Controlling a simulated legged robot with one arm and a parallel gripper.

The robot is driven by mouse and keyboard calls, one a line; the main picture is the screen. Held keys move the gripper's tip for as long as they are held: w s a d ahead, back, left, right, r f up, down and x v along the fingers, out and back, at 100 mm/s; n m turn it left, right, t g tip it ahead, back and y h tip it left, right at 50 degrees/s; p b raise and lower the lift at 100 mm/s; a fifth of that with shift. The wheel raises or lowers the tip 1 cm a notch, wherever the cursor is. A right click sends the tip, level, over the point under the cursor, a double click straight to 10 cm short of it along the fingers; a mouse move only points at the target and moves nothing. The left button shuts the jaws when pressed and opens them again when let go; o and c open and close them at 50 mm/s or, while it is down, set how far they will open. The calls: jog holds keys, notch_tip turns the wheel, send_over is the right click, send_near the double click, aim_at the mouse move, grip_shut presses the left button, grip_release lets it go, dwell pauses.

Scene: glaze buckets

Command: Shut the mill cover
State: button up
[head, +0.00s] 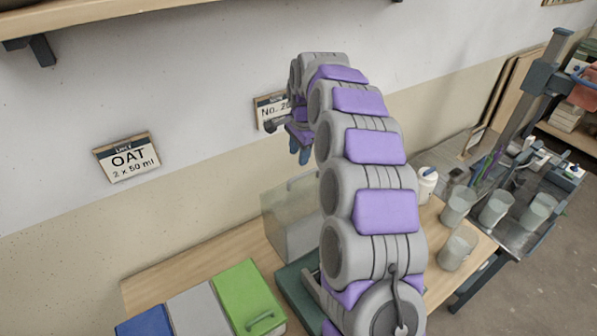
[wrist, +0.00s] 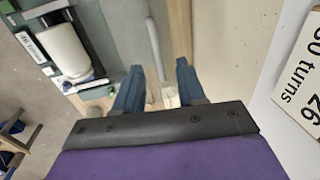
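The mill's dark green base (head: 296,292) stands on the wooden table, partly hidden behind my arm. A clear cover (head: 287,217) stands up at its wall side and appears raised. In the wrist view the mill (wrist: 92,22) holds a white jar (wrist: 62,48) lying on its side. A pale grey bar (wrist: 154,48), which may be the cover's edge or handle, shows beyond my fingers. My gripper (wrist: 158,84) is open, its two blue fingers apart with nothing held between them. In the head view my gripper (head: 300,152) hangs above the cover, near the wall.
Blue, grey and green lidded boxes (head: 248,297) stand left of the mill. A white bottle (head: 427,184) and several cups (head: 458,207) stand to the right. Wall cards (head: 128,158) and a shelf (head: 90,15) are on the wall behind.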

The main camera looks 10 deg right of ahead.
aim_at(303, 175)
jog(key=d+f, duration=0.1)
jog(key=f, duration=0.4)
jog(key=w+d+f, duration=0.1)
jog(key=f, duration=0.1)
jog(key=shift+d+f+b, duration=0.15)
jog(key=shift+d+b, duration=0.15)
jog(key=shift+w+a+f, duration=0.1)
jog(key=shift+f, duration=0.2)
jog(key=shift+a+f, duration=0.2)
jog(key=shift+a, duration=0.1)
jog(key=shift+a+f, duration=0.1)
jog(key=shift+a, duration=0.7)
jog(key=shift+d, duration=0.95)
jog(key=c, duration=0.5)
grip_shut()
jog(key=shift+a, duration=0.35)
